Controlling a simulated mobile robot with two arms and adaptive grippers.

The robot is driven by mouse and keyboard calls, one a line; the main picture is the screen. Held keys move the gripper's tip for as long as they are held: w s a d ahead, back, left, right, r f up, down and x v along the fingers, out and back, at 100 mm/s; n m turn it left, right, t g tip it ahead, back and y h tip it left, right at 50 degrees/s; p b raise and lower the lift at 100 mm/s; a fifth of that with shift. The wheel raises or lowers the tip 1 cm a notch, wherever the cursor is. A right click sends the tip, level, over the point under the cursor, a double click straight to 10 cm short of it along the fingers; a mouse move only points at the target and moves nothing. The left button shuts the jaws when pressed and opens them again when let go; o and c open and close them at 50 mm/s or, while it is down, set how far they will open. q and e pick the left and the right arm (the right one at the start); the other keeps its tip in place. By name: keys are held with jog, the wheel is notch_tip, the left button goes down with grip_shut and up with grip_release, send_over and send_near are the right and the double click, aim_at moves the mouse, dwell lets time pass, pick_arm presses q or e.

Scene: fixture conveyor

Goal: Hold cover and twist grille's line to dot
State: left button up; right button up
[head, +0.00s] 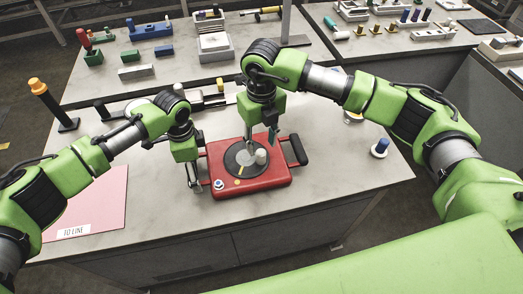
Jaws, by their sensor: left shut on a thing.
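The red cover (262,183) lies flat on the near table. The round dark grille (232,159) is set in its top, with a pale upright knob (261,157) at its right side. A short yellow line (239,171) shows near the grille's front edge, and a small yellow mark (237,182) lies just in front of it; the two look nearly lined up. A black handle (298,150) sticks out at the cover's right. My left gripper (195,182) is shut on the cover's left side, hiding the grip. My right gripper (270,138) hangs just above the knob; its fingers are unclear.
A small blue and white piece (218,184) sits at the cover's front left corner. A pink mat (93,205) lies left, a blue and white peg (380,147) right. A black post with an orange top (40,90) stands at far left.

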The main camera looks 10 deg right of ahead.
notch_tip(320, 180, up, 6)
dwell(1.0)
pick_arm(q)
jog(key=o, duration=1.7)
notch_tip(320, 180, up, 12)
jog(key=shift+f, duration=0.1)
